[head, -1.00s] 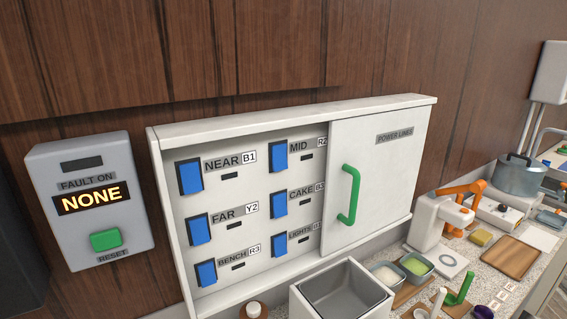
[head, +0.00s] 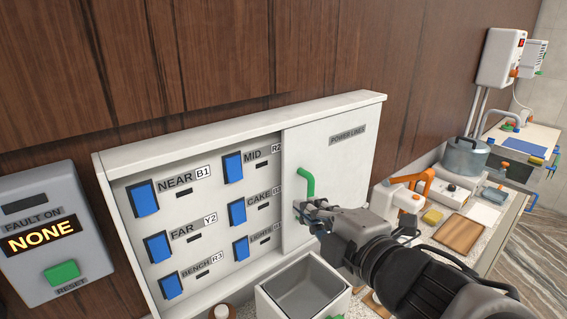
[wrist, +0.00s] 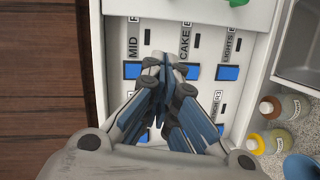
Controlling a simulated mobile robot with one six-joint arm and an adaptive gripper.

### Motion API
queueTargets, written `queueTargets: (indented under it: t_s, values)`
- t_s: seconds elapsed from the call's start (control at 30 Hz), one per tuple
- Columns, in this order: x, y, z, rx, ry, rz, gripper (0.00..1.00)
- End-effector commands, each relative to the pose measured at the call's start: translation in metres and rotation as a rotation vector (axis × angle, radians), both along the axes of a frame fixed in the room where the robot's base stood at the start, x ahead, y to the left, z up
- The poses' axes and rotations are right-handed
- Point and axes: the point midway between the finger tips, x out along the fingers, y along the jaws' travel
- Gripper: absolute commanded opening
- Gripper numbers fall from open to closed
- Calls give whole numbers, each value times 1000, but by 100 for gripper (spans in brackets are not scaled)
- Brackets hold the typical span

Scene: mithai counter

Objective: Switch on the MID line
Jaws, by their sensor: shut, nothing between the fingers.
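The MID switch (head: 233,167) is a blue rocker at the top of the second column in the white power panel. Its label reads MID with an R2 tag. In the wrist view the MID switch (wrist: 133,70) is left of the fingers, beside the CAKE switch (wrist: 194,72). My gripper (head: 303,211) is shut and empty, in front of the panel, lower right of the MID switch and by the lower end of the green door handle (head: 306,183). In the wrist view my gripper (wrist: 168,62) points at the panel between the MID and CAKE columns.
The sliding door (head: 340,155) covers the panel's right half. Other blue switches include NEAR (head: 143,198), FAR (head: 158,247) and LIGHTS (head: 241,248). A fault box (head: 45,235) at left reads NONE. A grey bin (head: 300,290) stands below. Bottles (wrist: 268,107) are at right in the wrist view.

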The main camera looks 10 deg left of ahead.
Motion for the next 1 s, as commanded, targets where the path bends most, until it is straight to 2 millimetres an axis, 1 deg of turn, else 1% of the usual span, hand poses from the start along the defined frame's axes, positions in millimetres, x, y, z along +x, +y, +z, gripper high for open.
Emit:
queueTargets:
  t_s: [0.03,0.1,0.2,0.33,0.6,0.77,0.87,1.0]
  values:
    - [-5,14,4,-17,-30,66,0]
    - [-13,28,7,-35,-69,141,0]
    - [-21,41,10,-48,-104,210,0]
    - [-25,47,11,-52,-122,244,0]
    - [-25,47,11,-51,-123,243,0]
    - [-20,54,10,-49,-122,245,0]
    - [-11,65,7,-50,-120,247,0]
    - [7,87,2,-50,-119,247,0]
